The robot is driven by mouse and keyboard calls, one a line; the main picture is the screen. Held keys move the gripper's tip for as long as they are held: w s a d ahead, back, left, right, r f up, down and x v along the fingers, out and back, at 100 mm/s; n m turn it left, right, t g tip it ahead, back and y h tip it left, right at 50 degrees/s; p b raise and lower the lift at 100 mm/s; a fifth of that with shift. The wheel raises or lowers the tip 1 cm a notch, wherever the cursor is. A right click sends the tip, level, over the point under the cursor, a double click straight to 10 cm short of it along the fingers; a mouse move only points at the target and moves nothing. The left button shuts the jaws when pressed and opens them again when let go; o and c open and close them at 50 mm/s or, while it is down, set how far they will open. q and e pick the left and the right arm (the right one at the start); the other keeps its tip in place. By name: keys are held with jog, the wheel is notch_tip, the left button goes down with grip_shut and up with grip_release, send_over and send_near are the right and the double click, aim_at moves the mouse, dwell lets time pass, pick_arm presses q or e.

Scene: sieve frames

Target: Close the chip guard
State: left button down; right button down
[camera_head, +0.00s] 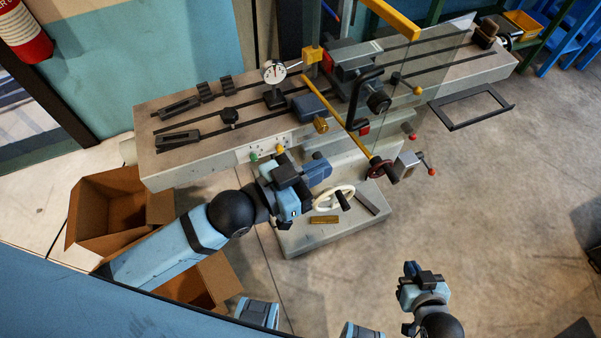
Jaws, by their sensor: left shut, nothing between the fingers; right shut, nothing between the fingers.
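The chip guard (440,62) is a clear panel with yellow edge bars, standing at an angle over the milling machine table. One yellow bar (338,115) slants down toward the front and another (390,18) runs along the top. A black bent handle (364,92) shows beside the vise area; I cannot tell if it belongs to the guard. My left gripper (322,170) is shut and empty, in front of the machine table below the lower yellow bar, apart from the guard. My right gripper (411,268) is shut and empty over the floor at lower right, far from the guard.
The long grey machine table (160,172) carries clamps, a dial gauge (274,72) and a vise (345,57). A white handwheel (333,198) and a red-tipped crank (425,158) stick out in front. Open cardboard boxes (90,215) stand at left.

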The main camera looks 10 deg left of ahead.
aim_at(365, 147)
pick_arm(q)
jog(key=p+x, duration=0.1)
jog(key=x, duration=0.6)
jog(key=shift+w+d, duration=0.15)
jog(key=shift+d, duration=0.05)
jog(key=shift+w, duration=0.1)
